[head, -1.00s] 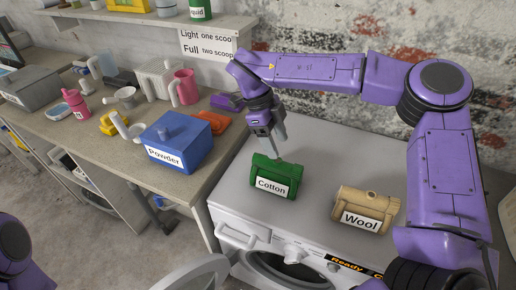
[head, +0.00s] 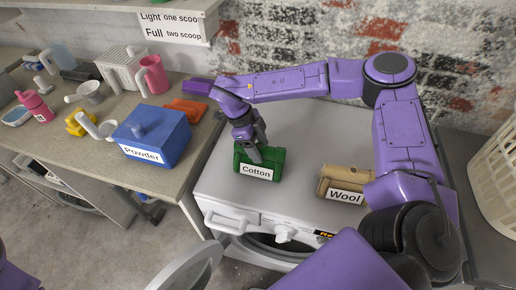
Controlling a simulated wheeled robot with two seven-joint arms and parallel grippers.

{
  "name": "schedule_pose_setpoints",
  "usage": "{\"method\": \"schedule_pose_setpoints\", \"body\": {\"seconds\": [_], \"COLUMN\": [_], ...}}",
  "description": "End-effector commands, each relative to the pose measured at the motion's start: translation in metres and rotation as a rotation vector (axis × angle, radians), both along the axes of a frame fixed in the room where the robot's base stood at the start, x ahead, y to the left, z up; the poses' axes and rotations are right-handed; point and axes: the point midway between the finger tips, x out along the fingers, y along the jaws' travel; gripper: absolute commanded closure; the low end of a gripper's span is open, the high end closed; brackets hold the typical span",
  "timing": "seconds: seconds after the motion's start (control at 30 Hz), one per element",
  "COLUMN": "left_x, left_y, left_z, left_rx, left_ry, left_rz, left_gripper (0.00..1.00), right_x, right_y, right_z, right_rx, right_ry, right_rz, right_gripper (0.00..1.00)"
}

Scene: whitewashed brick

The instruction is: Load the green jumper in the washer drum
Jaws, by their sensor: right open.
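No green jumper shows clearly. A green box-like item (head: 276,157) labelled Cotton sits on top of the white washer (head: 216,188). My right gripper (head: 256,158) points down at this item, its fingers open and overlapping the item's upper left part; I cannot tell whether they touch it. The round washer door (head: 190,268) stands open at the front. The drum opening (head: 270,246) shows only in part, and its inside is hidden. My left gripper is out of view.
A beige item (head: 345,180) labelled Wool sits right of the green one. On the counter left of the washer stand a blue Powder box (head: 152,134), an orange item (head: 186,109) and a pink jug (head: 152,74). A cream basket (head: 498,158) is at the far right.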

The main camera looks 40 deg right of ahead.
Motion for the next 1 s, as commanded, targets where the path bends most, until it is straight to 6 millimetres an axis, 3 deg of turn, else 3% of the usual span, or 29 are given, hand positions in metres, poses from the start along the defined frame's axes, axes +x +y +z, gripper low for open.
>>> {"method": "schedule_pose_setpoints", "body": {"seconds": [0.8, 1.0], "left_x": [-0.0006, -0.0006], "left_y": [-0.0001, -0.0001], "left_z": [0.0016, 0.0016], "left_rx": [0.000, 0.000], "left_ry": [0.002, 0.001], "left_rz": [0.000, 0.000], "left_gripper": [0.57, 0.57], "right_x": [0.0000, 0.0000], "right_y": [0.0005, 0.0005], "right_z": [-0.0041, -0.0041], "right_rx": [0.001, 0.000], "right_ry": [-0.001, 0.000], "right_rz": [0.001, 0.001], "right_gripper": [0.38, 1.00]}}
